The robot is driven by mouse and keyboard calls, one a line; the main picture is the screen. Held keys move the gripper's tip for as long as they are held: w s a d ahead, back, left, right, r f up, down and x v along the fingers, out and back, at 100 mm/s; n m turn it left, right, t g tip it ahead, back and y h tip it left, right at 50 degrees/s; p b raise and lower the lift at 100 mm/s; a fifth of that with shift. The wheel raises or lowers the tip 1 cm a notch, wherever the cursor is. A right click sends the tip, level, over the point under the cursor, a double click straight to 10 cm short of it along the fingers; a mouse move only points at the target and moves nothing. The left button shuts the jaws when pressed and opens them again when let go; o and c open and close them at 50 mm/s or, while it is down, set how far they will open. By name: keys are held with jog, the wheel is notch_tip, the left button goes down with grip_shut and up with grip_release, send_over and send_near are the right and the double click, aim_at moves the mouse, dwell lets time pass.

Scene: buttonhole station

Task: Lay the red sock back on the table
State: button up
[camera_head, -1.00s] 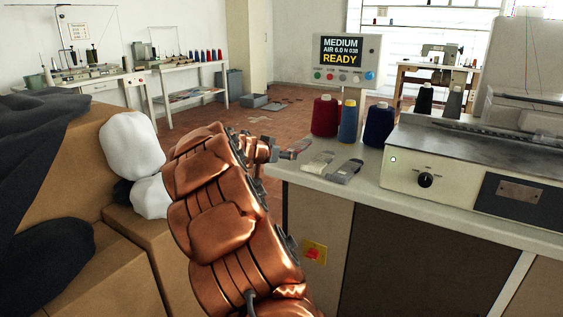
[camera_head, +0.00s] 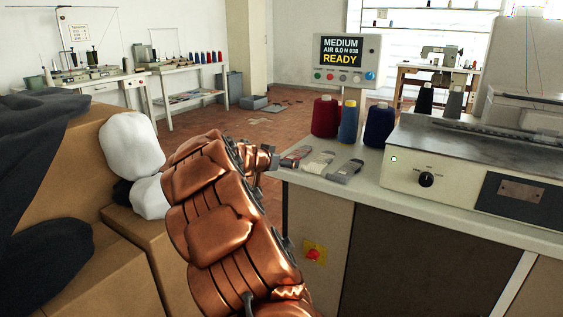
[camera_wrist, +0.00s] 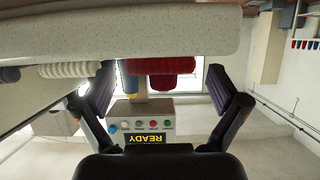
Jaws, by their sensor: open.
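The red sock (camera_head: 296,155) lies on the near left corner of the white table (camera_head: 400,205) in the head view, left of a cream sock (camera_head: 318,163). A red ribbed end (camera_wrist: 157,65), seemingly this sock, shows at the table edge in the wrist view, ahead of my fingers. My gripper (camera_wrist: 160,92) is open, with its two dark fingers wide apart and nothing between them. In the head view it is small at the end of my copper arm, just left of the red sock, and the arm partly hides it.
A grey sock (camera_head: 346,171) lies right of the cream one. Red (camera_head: 326,117), blue (camera_head: 348,122) and navy (camera_head: 379,126) thread cones stand behind. A panel (camera_head: 342,60) reads MEDIUM, READY. The machine (camera_head: 470,160) fills the right. Boxes with white bundles (camera_head: 131,145) stand left.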

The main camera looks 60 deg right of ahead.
jog(key=shift+r, duration=0.15)
jog(key=p+v, duration=0.1)
jog(key=v, duration=1.1)
jog(key=shift+s+a, duration=0.1)
jog(key=s+a+f+n+g+y, duration=0.1)
jog(key=s+a+f+n+y, duration=0.3)
jog(key=s+a, duration=0.5)
jog(key=s+a+f+n+g+y, duration=0.1)
jog(key=s+a+f+n+y, duration=0.4)
jog(key=a, duration=1.6)
jog(key=s+a+f+n+g+y, duration=0.2)
jog(key=s+a+f+n+y, duration=0.2)
jog(key=s+a, duration=0.9)
jog(key=a+f+n, duration=0.3)
jog(key=n, duration=0.1)
jog(key=shift+n+y, duration=0.3)
jog(key=shift+n, duration=0.1)
jog(key=shift+s, duration=0.1)
